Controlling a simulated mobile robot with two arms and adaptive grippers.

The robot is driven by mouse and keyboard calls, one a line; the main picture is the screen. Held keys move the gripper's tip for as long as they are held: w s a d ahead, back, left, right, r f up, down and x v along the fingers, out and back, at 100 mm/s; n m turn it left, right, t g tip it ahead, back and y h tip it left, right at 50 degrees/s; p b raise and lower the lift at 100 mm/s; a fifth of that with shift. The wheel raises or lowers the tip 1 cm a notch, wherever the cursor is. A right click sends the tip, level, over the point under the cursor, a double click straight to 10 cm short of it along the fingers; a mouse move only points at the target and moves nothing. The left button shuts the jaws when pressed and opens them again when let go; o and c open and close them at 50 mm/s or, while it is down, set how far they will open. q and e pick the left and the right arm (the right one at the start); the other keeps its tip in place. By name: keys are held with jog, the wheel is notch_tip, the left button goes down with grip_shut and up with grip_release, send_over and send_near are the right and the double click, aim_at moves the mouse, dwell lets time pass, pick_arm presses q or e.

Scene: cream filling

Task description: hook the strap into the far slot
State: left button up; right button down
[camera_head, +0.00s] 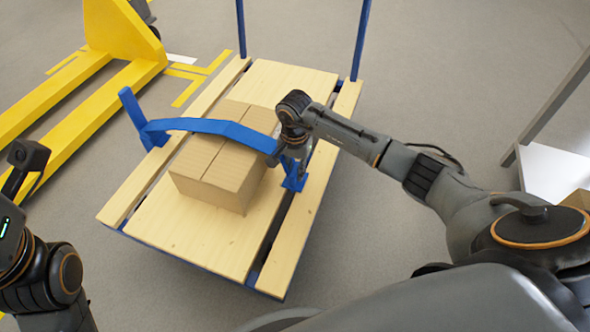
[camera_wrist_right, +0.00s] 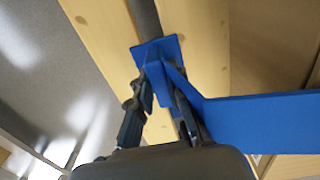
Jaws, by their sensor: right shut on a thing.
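The blue strap (camera_head: 215,127) arches over a cardboard box (camera_head: 222,165) on the wooden cart (camera_head: 175,230). Its left end goes down to the cart's deck beside the box. My right gripper (camera_head: 288,168) is at the strap's other end, beside the box's right side. In the right wrist view, the gripper (camera_wrist_right: 168,105) is shut on the strap's end, whose blue plate (camera_wrist_right: 155,50) lies over the dark gap between the planks. Whether the end sits inside the slot cannot be told.
A yellow pallet jack (camera_head: 125,55) stands on the floor at the upper left. Blue upright posts (camera_head: 360,40) rise from the cart's far side. A grey-framed rack with a white shelf (camera_head: 555,170) stands at the right. The floor in front of the cart is clear.

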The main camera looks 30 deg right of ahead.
jog(key=c, duration=1.2)
grip_release()
